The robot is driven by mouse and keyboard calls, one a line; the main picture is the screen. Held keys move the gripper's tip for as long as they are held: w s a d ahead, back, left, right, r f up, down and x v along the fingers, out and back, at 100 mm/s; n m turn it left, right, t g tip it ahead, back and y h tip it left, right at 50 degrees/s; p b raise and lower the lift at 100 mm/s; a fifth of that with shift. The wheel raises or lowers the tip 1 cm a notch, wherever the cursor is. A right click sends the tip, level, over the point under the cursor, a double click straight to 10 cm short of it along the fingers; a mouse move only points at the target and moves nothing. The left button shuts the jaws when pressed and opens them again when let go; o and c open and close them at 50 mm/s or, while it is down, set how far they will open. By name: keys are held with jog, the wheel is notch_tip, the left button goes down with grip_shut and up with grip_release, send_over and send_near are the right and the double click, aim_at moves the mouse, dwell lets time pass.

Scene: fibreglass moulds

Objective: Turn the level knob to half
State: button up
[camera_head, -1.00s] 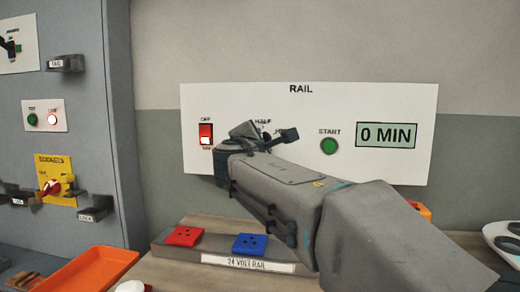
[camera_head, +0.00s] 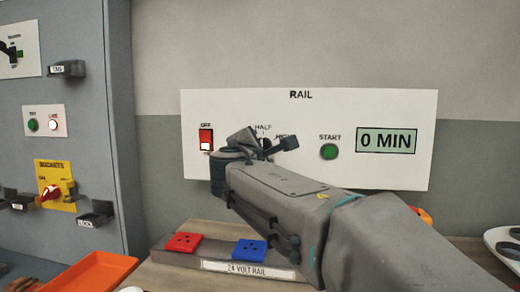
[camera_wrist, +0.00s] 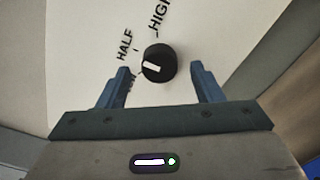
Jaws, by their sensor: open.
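The level knob (camera_wrist: 160,53) is round and black with a white pointer bar, on the white RAIL panel (camera_head: 390,105). My gripper (camera_wrist: 160,66) is open, with one blue finger on each side of the knob and a gap visible to each. I cannot tell how far the fingertips are from the panel.
A red switch (camera_head: 205,135) is left of the knob; a green START button (camera_head: 329,151) and a display (camera_head: 386,140) reading 0 MIN are right. Below lies a 24 volt rail (camera_head: 215,253) with red and blue sockets. A grey cabinet (camera_head: 85,130) stands at left.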

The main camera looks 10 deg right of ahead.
jog(key=v, duration=1.2)
jog(key=shift+s+p, duration=0.25)
jog(key=shift+p, duration=0.1)
jog(key=shift+r, duration=0.1)
jog(key=s+d+f+m+g+p, duration=0.5)
jog(key=d+f+m+g+p, duration=0.35)
jog(key=p, duration=0.45)
jog(key=s+f+m+g+y+p, duration=0.4)
jog(key=s+m+g+y+p, duration=0.1)
jog(key=s+m+p, duration=0.5)
jog(key=shift+s+a+f+m+g+y+p, duration=0.2)
jog(key=shift+s+f+m+g+y+p, duration=0.15)
jog(key=shift+s+m+y, duration=0.45)
